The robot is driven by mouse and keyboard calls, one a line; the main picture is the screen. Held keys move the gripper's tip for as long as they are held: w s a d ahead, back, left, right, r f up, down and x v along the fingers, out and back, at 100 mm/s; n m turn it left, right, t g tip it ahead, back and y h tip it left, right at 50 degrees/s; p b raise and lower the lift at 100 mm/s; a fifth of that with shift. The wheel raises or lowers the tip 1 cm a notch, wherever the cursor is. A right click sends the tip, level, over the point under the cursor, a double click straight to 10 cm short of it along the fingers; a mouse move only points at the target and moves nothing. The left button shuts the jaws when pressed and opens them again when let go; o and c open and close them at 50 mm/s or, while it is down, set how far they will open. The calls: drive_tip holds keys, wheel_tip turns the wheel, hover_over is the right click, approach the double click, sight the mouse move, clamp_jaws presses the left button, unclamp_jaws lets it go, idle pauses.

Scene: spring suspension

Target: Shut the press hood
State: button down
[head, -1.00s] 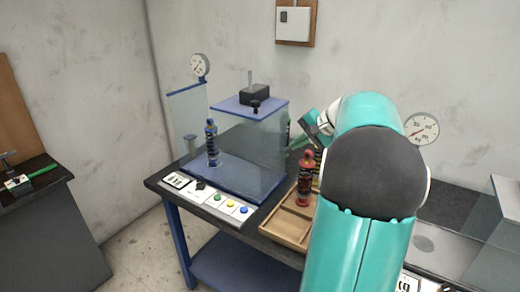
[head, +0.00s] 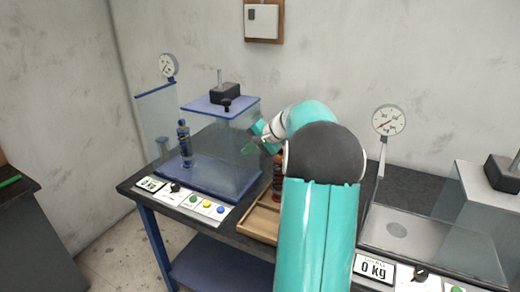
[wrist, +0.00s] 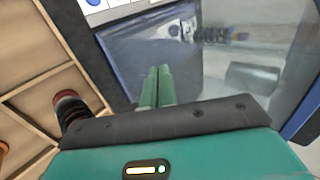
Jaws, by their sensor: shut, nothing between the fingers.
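The left press has a clear box hood (head: 225,140) with a blue top and a dark block on it. It stands over the right part of the blue press base (head: 170,178). A dark blue spring damper (head: 184,145) stands upright at the hood's left side; whether it is inside is unclear. My gripper (head: 250,148) is at the hood's right side. In the wrist view its green fingers (wrist: 158,72) are together and empty, pointing at the clear wall. Contact cannot be told. The damper also shows there, lying across the view (wrist: 220,36).
A wooden tray (head: 262,216) with a red damper (head: 277,178) is right of the press, under my arm. A second press with a clear hood (head: 480,195) and gauge (head: 388,120) stands at right. Buttons (head: 208,205) line the front edge.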

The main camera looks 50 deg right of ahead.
drive_tip(key=shift+w+a, duration=0.1)
drive_tip(key=shift+w, duration=0.25)
